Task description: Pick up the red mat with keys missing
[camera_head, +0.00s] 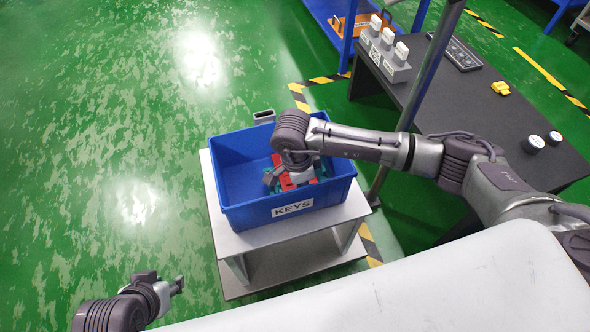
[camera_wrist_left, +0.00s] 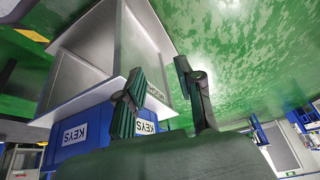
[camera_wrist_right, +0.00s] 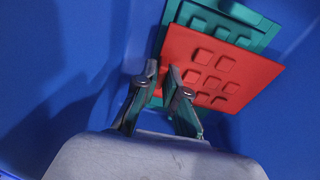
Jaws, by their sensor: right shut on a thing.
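The blue bin labelled KEYS (camera_head: 245,216) stands on a pale stand. The red mat (camera_wrist_right: 250,71), with raised square keys, lies inside it, tilted over a teal mat (camera_wrist_right: 247,16). The red mat also shows in the head view (camera_head: 285,181), partly hidden by my right gripper. My right gripper (camera_wrist_right: 161,72) reaches down into the bin, its narrow jaws shut on the left edge of the red mat. The fingers hide part of that edge, and I cannot tell clearly which keys are absent. My left gripper (camera_wrist_left: 155,75) is open and empty, low and left of the stand.
The pale stand (camera_head: 225,240) has a lower shelf. A dark table (camera_head: 500,120) on the right holds white-topped items, a yellow piece (camera_head: 501,88) and a dark panel. A metal post rises beside the bin. The green floor on the left is clear.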

